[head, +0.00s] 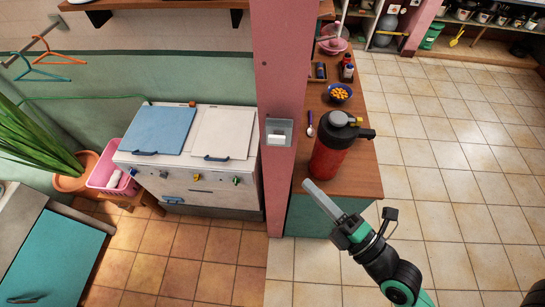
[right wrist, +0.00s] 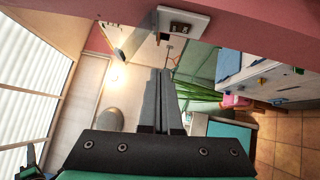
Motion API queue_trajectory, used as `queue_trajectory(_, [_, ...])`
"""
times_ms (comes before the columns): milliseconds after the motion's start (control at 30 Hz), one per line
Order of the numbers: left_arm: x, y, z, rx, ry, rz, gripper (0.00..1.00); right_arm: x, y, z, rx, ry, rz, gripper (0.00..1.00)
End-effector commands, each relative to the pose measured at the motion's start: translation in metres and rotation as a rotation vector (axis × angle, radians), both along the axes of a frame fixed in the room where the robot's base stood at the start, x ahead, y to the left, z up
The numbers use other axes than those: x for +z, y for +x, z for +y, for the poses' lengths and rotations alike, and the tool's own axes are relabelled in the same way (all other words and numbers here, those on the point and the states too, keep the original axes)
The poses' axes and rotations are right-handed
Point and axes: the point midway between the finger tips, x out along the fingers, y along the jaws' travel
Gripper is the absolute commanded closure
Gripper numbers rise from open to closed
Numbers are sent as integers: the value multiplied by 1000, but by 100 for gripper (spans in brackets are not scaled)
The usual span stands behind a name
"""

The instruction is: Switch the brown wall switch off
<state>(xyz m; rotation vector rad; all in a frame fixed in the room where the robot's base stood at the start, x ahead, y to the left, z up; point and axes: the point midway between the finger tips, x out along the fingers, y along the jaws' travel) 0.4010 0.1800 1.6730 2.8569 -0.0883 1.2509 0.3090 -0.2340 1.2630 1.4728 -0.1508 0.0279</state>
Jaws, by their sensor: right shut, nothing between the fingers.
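A pale switch plate (head: 279,133) is fixed on the pink pillar; its brown part is not clear in the head view. In the right wrist view a white plate with dark brown switch parts (right wrist: 180,27) shows at the top, on the pink surface. I cannot tell whether the switch is on or off. My right gripper (head: 309,186) is shut and empty, pointing up-left, below and right of the plate in the head view and apart from it. Its closed fingers show in the right wrist view (right wrist: 167,73), below the plate. My left gripper is not in view.
A red canister with a black top (head: 332,150) stands on the wooden counter (head: 357,183), close to my right gripper. A bowl of orange pieces (head: 340,92) and a spoon (head: 310,124) are behind it. A white stove unit (head: 205,187) stands left of the pillar.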

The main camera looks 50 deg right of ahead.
Motion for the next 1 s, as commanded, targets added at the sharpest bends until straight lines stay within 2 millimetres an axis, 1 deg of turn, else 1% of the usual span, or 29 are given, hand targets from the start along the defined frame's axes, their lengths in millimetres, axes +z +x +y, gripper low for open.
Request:
queue_trajectory(33, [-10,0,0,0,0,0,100,-18,-5,-2,-9,6,27,100])
queue_trajectory(67, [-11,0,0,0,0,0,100,-22,-7,-3,-13,7,35,100])
queue_trajectory(433, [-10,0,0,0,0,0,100,-20,-6,-4,-18,8,33,100])
queue_trajectory(567, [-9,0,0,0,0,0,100,-19,1,-4,-15,5,31,100])
queue_trajectory(667, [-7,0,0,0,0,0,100,-17,15,-5,-13,5,29,100])
queue_trajectory(700, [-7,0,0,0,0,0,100,-16,22,-6,-15,5,28,100])
queue_trajectory(767, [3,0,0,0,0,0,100,-11,34,-7,-15,6,29,100])
queue_trajectory(833, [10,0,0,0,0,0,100,-9,50,-9,-14,7,29,100])
queue_trajectory(1000, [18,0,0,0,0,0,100,-8,87,-12,-16,7,29,100])
